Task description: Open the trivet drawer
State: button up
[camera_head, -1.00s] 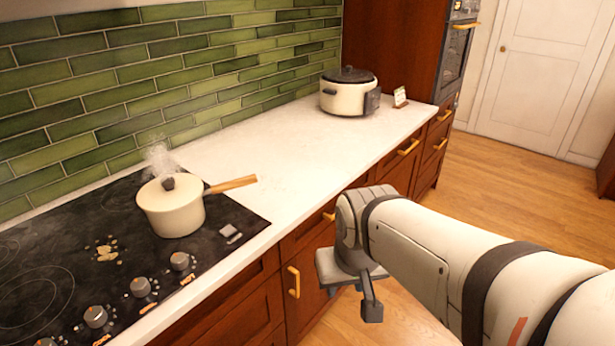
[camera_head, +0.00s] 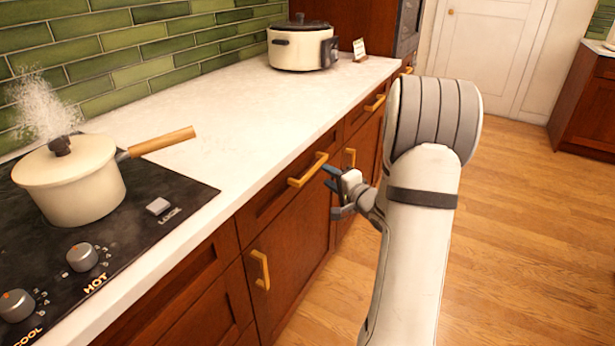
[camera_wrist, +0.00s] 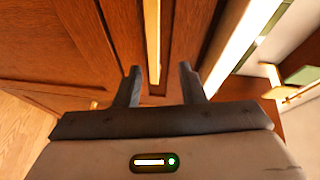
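A wooden drawer front (camera_head: 275,192) with a brass bar handle (camera_head: 308,170) sits under the counter edge and looks shut. No label shows, so I cannot tell by name whether it is the trivet drawer. My gripper (camera_head: 333,192) is open and empty, just right of this handle and facing the cabinets. In the wrist view, a brass handle (camera_wrist: 152,40) runs lengthwise ahead, in line with the gap between my two dark fingers (camera_wrist: 160,71). The handle looks apart from both fingers, though its near end is close to the gap.
The white counter (camera_head: 225,120) holds a cream cooker (camera_head: 298,52) and a small card (camera_head: 359,49). A steaming pot (camera_head: 72,185) stands on the black cooktop (camera_head: 150,225). Another drawer handle (camera_head: 375,103) and a cabinet door handle (camera_head: 261,270) stick out nearby. Wooden floor at right is clear.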

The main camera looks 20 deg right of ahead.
aim_at(315, 170)
jog(key=shift+m+t+y, duration=0.4)
jog(key=shift+y, duration=0.3)
jog(key=x, duration=0.2)
jog(key=f+b+x, duration=0.1)
jog(key=x, duration=0.5)
jog(key=shift+d+f+b, duration=0.2)
jog(key=shift+f+b, duration=0.15)
jog(key=shift+b, duration=0.05)
grip_shut()
